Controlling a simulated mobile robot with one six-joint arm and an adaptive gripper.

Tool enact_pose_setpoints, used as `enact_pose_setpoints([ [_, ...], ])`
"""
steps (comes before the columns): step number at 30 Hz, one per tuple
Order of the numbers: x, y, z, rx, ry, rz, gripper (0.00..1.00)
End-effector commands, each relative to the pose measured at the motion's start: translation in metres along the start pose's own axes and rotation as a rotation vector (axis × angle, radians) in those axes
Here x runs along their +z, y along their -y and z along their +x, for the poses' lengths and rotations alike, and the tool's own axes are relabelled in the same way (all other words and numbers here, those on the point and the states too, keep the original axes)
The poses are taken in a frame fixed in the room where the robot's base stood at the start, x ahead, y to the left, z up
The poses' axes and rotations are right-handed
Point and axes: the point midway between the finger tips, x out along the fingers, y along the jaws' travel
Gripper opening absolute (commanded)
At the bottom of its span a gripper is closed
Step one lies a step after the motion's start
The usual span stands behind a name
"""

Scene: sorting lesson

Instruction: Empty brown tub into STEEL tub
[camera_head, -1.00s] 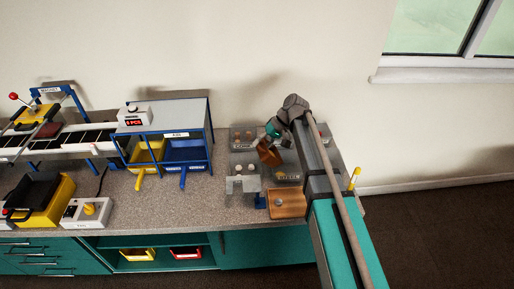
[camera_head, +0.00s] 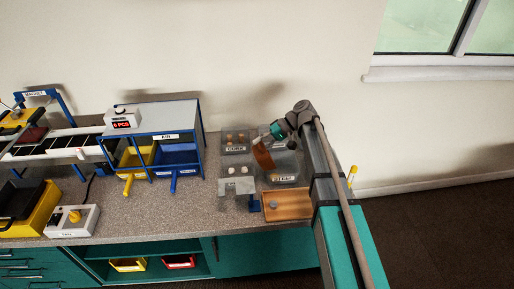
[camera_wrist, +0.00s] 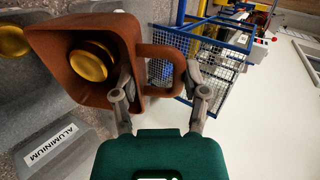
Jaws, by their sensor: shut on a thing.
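My gripper (camera_head: 276,134) is shut on the handle of the brown tub (camera_head: 262,154) and holds it up at the back of the bench. In the wrist view, my gripper's fingers (camera_wrist: 160,82) close around the handle of the brown tub (camera_wrist: 118,32). A gold round piece (camera_wrist: 90,62) is inside it. The STEEL tub's inside is partly hidden by the brown tub.
The CORK tub (camera_head: 235,149) with brown pieces stands behind left. Another grey tub with white pieces (camera_head: 239,170) stands in front of it. A wooden tray (camera_head: 296,207) with a grey piece lies nearest. An ALUMINIUM tub (camera_wrist: 50,145) shows in the wrist view. The blue-framed bin stand (camera_head: 201,150) is left.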

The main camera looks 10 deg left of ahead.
Motion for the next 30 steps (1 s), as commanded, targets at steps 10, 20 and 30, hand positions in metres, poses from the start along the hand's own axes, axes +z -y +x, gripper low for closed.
enact_pose_setpoints([
  [10, 0.000, -0.008, -0.004, -0.093, -0.003, 0.001, 0.11],
  [20, 0.000, -0.013, -0.010, -0.177, -0.005, 0.002, 0.11],
  [30, 0.000, -0.017, -0.015, -0.262, -0.007, 0.001, 0.11],
])
